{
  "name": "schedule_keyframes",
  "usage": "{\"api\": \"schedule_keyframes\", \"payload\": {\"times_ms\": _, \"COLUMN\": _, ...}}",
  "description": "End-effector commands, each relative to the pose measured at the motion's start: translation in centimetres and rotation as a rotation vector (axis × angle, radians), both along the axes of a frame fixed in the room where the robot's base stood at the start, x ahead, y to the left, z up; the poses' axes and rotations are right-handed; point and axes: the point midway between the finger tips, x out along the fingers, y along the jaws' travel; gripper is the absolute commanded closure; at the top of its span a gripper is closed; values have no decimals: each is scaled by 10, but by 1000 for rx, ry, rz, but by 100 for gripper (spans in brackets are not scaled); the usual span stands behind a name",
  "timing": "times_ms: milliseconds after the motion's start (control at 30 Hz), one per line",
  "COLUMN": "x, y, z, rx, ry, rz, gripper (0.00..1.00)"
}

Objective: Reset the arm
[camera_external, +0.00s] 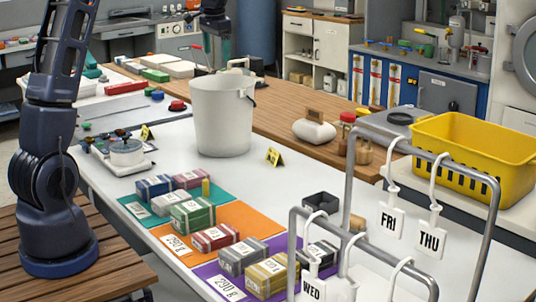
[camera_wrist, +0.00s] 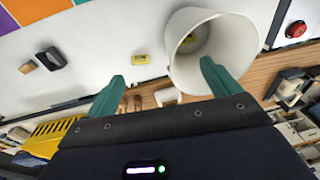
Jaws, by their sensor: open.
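My arm (camera_external: 62,100) rises from its base on a slatted wooden bench at the left and leaves the top of the external view. My gripper (camera_external: 213,62) hangs above and behind the white bucket in that picture. In the wrist view my gripper (camera_wrist: 162,72) has its two teal fingers wide apart, with nothing between them. The white bucket (camera_external: 222,118) stands upright on the white table. In the wrist view the bucket (camera_wrist: 240,50) lies partly behind the right finger, and something yellowish shows inside it. Whether the finger is clear of its rim I cannot tell.
Wrapped parcels (camera_external: 192,217) lie on teal, orange and purple mats. A small scale (camera_external: 126,152) stands left. A metal rack with day tags (camera_external: 392,222) stands front right, near a yellow basket (camera_external: 470,150). Jars and a white pouch (camera_external: 314,131) sit behind. The table around the bucket is mostly clear.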

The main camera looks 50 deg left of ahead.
Motion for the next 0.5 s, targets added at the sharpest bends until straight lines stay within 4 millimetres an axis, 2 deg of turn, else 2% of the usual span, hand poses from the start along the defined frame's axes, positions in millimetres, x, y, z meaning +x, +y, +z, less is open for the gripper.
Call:
{"api": "schedule_keyframes", "payload": {"times_ms": 33, "x": -10, "y": -15, "z": 11, "rx": -1, "ry": -12, "rz": -3, "gripper": 11}}
{"api": "schedule_keyframes", "payload": {"times_ms": 200, "x": -46, "y": -57, "z": 37, "rx": -6, "ry": -44, "rz": -4, "gripper": 11}}
{"api": "schedule_keyframes", "payload": {"times_ms": 500, "x": -117, "y": -124, "z": 69, "rx": -19, "ry": -99, "rz": -7, "gripper": 11}}
